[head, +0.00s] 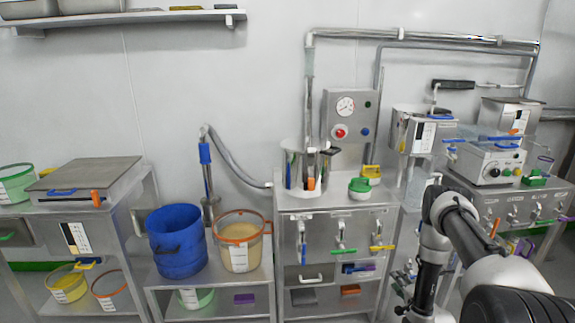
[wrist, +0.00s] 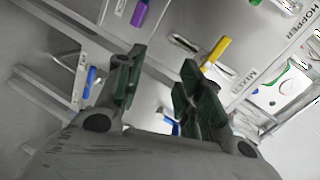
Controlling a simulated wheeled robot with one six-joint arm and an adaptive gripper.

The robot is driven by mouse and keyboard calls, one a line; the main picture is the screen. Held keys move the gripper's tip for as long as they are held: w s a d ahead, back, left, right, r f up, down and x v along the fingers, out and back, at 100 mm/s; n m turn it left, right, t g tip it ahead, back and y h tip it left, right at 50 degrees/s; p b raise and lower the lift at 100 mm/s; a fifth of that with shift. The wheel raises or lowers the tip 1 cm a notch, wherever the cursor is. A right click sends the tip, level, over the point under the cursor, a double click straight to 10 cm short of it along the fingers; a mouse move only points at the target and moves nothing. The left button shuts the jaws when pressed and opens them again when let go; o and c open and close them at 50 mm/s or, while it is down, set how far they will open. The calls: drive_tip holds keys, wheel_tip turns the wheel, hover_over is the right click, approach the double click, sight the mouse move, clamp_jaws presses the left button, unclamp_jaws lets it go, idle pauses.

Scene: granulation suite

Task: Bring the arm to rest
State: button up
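My arm (head: 465,225) rises from the bottom right of the head view, bends at an elbow and drops in front of the steel cabinets. My gripper (wrist: 158,88) shows in the wrist view with its two dark green fingers apart and nothing held between them. Beyond the fingers is a grey cabinet front with a yellow handle (wrist: 216,53), a blue handle (wrist: 91,80) and a purple tag (wrist: 139,13). In the head view the gripper is low and hard to make out.
A steel cabinet (head: 340,198) with coloured handles stands left of my arm. A control box (head: 490,163) sits on the right bench behind it. A blue bucket (head: 176,242) and an orange-rimmed tub (head: 240,250) stand on a low bench to the left.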

drive_tip(key=s+f+n+g, duration=0.4)
drive_tip(key=s+f+g, duration=0.4)
drive_tip(key=s+f, duration=0.15)
drive_tip(key=s+a+r+n+g, duration=0.1)
drive_tip(key=s+r+n+g, duration=0.25)
drive_tip(key=r, duration=0.85)
drive_tip(key=s+r+n+g+h, duration=0.1)
drive_tip(key=s+r+n+g, duration=0.3)
drive_tip(key=r, duration=0.8)
drive_tip(key=s+a+r+g, duration=0.15)
drive_tip(key=s+r, duration=0.35)
drive_tip(key=r, duration=0.8)
drive_tip(key=s+a+r+n+t, duration=0.1)
drive_tip(key=s+a+r+t, duration=0.1)
drive_tip(key=r, duration=0.7)
drive_tip(key=s+a+r+n+t, duration=0.1)
drive_tip(key=s+a+r+t, duration=0.1)
drive_tip(key=s+r, duration=0.5)
drive_tip(key=s+a+r+n+t, duration=0.1)
drive_tip(key=s+a+r, duration=0.3)
drive_tip(key=r, duration=0.9)
drive_tip(key=shift+s+a+t, duration=0.15)
drive_tip(key=shift+a+t, duration=0.2)
drive_tip(key=shift+t, duration=0.25)
drive_tip(key=shift+n, duration=0.25)
